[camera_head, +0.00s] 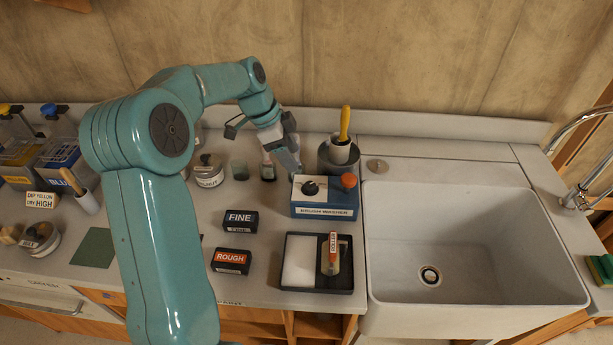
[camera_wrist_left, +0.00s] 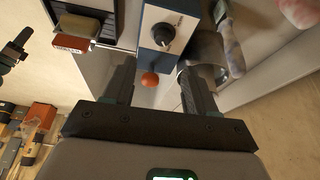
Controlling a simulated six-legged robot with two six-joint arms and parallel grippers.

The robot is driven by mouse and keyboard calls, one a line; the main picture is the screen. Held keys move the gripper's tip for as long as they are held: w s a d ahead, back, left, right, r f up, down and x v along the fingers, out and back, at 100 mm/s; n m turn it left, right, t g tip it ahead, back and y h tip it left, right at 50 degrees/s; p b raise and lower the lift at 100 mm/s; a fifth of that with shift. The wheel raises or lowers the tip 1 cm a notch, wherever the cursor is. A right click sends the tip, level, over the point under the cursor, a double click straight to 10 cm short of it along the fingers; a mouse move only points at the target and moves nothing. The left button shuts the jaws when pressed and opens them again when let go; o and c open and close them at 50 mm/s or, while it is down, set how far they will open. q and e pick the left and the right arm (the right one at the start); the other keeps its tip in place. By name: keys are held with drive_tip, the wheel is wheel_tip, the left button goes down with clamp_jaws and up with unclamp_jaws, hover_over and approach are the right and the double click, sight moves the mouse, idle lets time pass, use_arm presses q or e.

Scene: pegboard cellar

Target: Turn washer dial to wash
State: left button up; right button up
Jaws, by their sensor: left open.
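The brush washer (camera_head: 325,211) is a blue box with a pale top panel, standing left of the sink. Its black dial (camera_head: 310,188) is on the left of the panel, and an orange knob (camera_head: 349,181) is on the right. The dial also shows in the left wrist view (camera_wrist_left: 163,36); the panel's small markings are too small to read. My left gripper (camera_head: 284,152) is open and empty, behind and left of the washer in the head view. In the left wrist view its fingers (camera_wrist_left: 158,80) stand apart, with the orange knob between them and the dial beyond. My right gripper is out of view.
A grey pot (camera_head: 338,158) with a yellow-handled brush stands just behind the washer. A black tray (camera_head: 318,284) with a roller lies in front. FINE (camera_head: 241,221) and ROUGH (camera_head: 231,261) blocks sit at left. The sink (camera_head: 455,225) is empty.

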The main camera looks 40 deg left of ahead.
sight(309, 184)
use_arm(q)
drive_tip(key=p+x, duration=0.1)
drive_tip(key=x, duration=0.8)
drive_tip(key=shift+w+f+p, duration=0.1)
drive_tip(key=shift+p, duration=0.3)
drive_tip(key=shift+d+f, duration=0.15)
drive_tip(key=shift+f, duration=0.2)
drive_tip(key=shift+w+f, duration=0.35)
drive_tip(key=shift+f, duration=0.2)
drive_tip(key=shift+s+r, duration=0.1)
drive_tip(key=shift+r, duration=0.05)
drive_tip(key=shift+c, duration=1.3)
drive_tip(key=c, duration=0.6)
drive_tip(key=shift+c, duration=1)
